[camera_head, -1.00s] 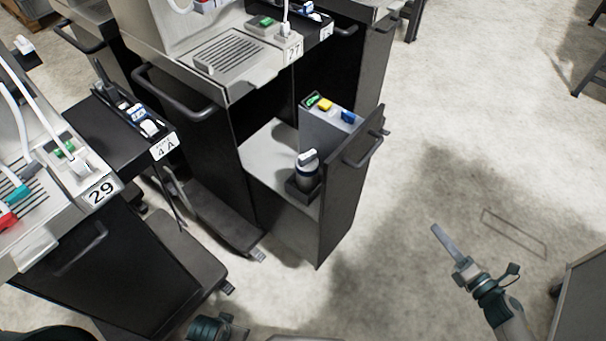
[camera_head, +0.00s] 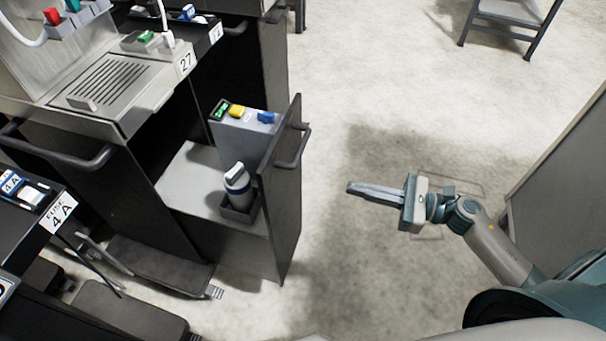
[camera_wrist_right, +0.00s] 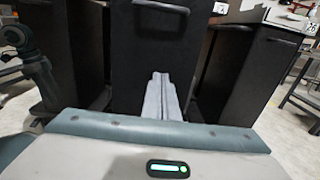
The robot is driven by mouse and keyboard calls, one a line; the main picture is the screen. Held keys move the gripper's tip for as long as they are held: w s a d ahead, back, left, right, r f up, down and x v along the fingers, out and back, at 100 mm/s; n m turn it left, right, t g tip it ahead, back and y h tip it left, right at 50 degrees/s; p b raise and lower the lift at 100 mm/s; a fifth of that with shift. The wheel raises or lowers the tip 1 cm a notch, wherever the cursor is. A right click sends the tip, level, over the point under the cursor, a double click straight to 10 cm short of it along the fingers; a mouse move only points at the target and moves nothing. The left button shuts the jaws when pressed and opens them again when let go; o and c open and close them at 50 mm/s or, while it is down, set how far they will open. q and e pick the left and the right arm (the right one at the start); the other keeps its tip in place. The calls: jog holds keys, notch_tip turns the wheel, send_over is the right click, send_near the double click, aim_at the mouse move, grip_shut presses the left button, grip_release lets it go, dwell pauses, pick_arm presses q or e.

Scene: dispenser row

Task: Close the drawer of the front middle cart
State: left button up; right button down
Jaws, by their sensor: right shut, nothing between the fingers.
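The cart marked 27 (camera_head: 120,85) stands at the left in the head view, its drawer (camera_head: 190,190) pulled out to the right. The drawer has a dark front panel (camera_head: 287,205) with a bar handle (camera_head: 293,150). Inside are a grey box (camera_head: 245,140) with coloured tops and a white-capped bottle (camera_head: 238,185) in a holder. My right gripper (camera_head: 350,188) is shut and empty, to the right of the panel and apart from it, pointing towards it. In the right wrist view the shut fingers (camera_wrist_right: 160,98) point at a dark panel. My left gripper is out of view.
A grey stand (camera_head: 510,25) is at the top right and a grey cabinet side (camera_head: 565,150) at the right. The floor between panel and gripper is clear.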

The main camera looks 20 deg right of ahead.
jog(key=p, duration=0.3)
send_near(289, 173)
jog(key=x, duration=0.4)
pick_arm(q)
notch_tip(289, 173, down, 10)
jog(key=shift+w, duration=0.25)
pick_arm(e)
jog(key=shift+x, duration=1.25)
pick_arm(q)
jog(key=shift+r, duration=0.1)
pick_arm(e)
jog(key=shift+w+a, duration=0.15)
jog(key=shift+a, duration=0.05)
jog(key=b+x, duration=0.1)
jog(key=x, duration=1)
jog(key=shift+w+a+r, duration=0.1)
jog(key=shift+a, duration=0.05)
pick_arm(q)
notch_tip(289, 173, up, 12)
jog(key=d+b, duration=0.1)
jog(key=b, duration=0.2)
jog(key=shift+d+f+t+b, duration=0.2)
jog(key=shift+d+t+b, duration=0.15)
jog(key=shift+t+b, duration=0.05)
pick_arm(e)
jog(key=x, duration=1.8)
